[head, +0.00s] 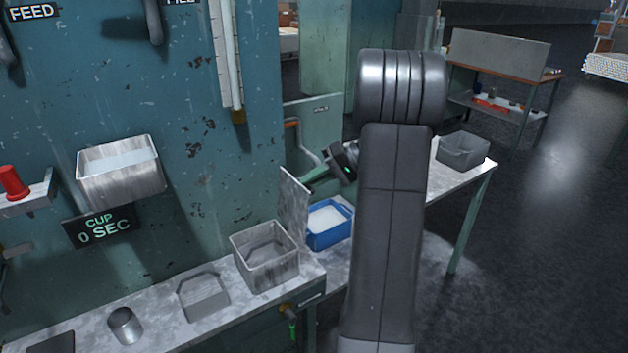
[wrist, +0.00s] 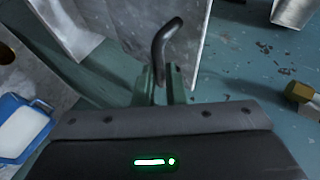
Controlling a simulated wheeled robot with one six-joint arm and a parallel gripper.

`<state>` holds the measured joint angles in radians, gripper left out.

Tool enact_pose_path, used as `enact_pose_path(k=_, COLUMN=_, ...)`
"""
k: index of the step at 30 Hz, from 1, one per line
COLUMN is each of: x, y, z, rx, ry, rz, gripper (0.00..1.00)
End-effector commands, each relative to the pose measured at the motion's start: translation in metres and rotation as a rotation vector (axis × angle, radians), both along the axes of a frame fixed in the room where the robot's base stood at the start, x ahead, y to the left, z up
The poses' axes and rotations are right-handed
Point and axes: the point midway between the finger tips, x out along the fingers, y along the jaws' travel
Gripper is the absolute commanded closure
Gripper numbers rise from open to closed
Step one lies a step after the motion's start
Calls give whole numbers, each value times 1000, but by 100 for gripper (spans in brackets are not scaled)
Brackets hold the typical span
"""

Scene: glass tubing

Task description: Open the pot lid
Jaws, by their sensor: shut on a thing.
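A thin grey metal plate that looks like the pot lid (head: 293,210) stands steeply tilted between an open metal box (head: 265,257) and a blue tub (head: 330,236). My gripper (head: 312,185) is at the plate's upper right side in the head view. In the wrist view, my gripper's green fingers (wrist: 161,88) are closed around the lower part of a dark bent handle (wrist: 158,48). The grey plate (wrist: 125,25) lies behind that handle. How the handle joins the plate is hidden, and I cannot tell which vessel the plate belongs to.
The blue tub holds white material. A metal cup (head: 124,326) and a low open tray (head: 203,297) sit on the near bench. A grey bin (head: 462,150) stands on the far right of the table. A teal wall is close behind. Open floor lies right.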

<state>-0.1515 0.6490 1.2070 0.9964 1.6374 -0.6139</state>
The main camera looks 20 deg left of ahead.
Motion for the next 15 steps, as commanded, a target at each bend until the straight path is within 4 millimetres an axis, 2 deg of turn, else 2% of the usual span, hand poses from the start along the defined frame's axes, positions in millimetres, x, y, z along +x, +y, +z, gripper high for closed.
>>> enact_pose_path(k=2, x=-3, y=0, z=-8, rx=-8, ry=13, rz=6, gripper=100)
enact_pose_path(k=3, x=-3, y=0, z=-8, rx=-7, ry=14, rz=6, gripper=84)
enact_pose_path(k=6, x=-3, y=0, z=-6, rx=-6, ry=12, rz=5, gripper=67)
enact_pose_path(k=15, x=-1, y=-1, z=-2, rx=-2, ry=5, rz=2, gripper=67)
